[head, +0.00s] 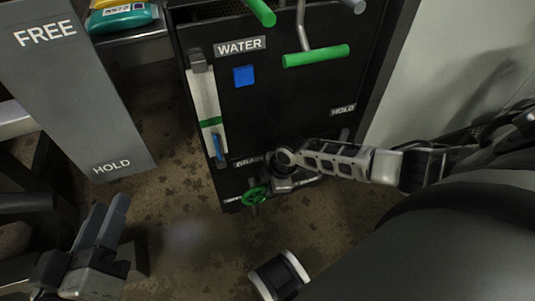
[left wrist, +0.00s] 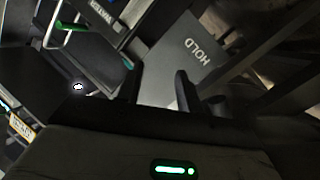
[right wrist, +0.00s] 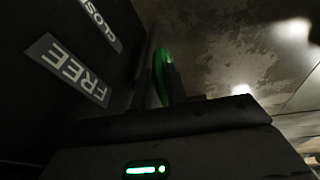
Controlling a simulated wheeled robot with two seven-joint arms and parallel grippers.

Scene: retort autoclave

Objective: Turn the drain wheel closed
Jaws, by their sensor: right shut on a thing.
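The green drain wheel (head: 256,195) is low on the black panel, below the partly covered DRAIN label (head: 249,161). My right gripper (head: 264,190) reaches down to it from the right and is shut on its rim. In the right wrist view the green rim (right wrist: 160,68) stands between the fingers, which hide part of it. My left gripper (head: 109,203) is at the lower left of the head view, away from the panel. Its fingers stand apart and empty in the left wrist view (left wrist: 160,85).
The black panel (head: 290,105) carries green-gripped levers (head: 316,56), a blue square (head: 244,75) under the WATER label, and a gauge strip (head: 205,100). A grey post (head: 85,85) marked FREE and HOLD stands left. Brown floor (head: 185,205) is open between post and panel.

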